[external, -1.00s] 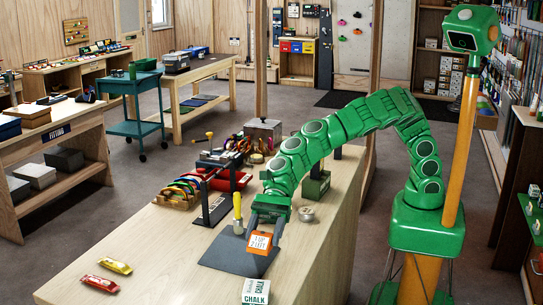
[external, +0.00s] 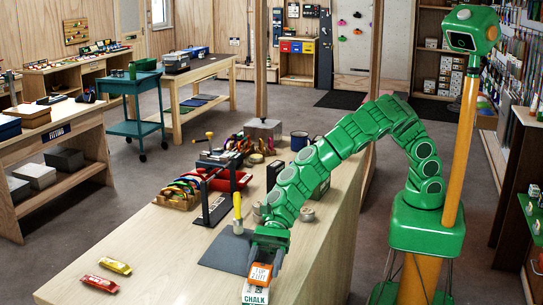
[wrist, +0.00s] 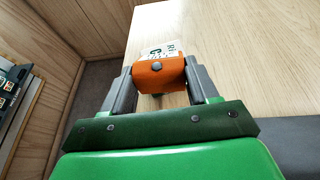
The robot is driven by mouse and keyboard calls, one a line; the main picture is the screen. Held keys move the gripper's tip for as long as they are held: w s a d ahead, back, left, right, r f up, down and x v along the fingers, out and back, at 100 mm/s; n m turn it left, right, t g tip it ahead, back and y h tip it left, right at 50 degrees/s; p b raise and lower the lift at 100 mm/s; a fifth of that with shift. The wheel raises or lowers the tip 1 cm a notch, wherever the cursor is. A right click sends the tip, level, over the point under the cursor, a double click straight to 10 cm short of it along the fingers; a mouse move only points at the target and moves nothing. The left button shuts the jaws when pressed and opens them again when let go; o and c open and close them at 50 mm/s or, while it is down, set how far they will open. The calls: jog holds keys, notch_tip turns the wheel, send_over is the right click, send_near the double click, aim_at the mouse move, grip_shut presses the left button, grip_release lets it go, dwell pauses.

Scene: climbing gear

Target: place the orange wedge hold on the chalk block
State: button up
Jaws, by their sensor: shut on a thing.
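The orange wedge hold (external: 261,273) is between the fingers of my gripper (external: 263,260), which is shut on it. It also fills the space between the grey fingers in the wrist view (wrist: 158,75). The white chalk block (external: 255,295) lies near the front edge of the bench, directly below the hold in the external view. In the wrist view the chalk block (wrist: 157,49) shows just beyond the hold and is partly hidden by it. I cannot tell whether the hold touches the block.
A dark grey mat (external: 227,252) lies behind my gripper, with a yellow-handled tool (external: 237,214) at its back edge. A yellow packet (external: 115,266) and a red packet (external: 101,283) lie to the left. The bench between them and the mat is clear.

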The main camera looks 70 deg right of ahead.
jog(key=shift+f, duration=0.1)
jog(key=o, duration=1.1)
jog(key=shift+d, duration=0.15)
jog(key=shift+r+v, duration=0.2)
jog(key=shift+v, duration=5.7)
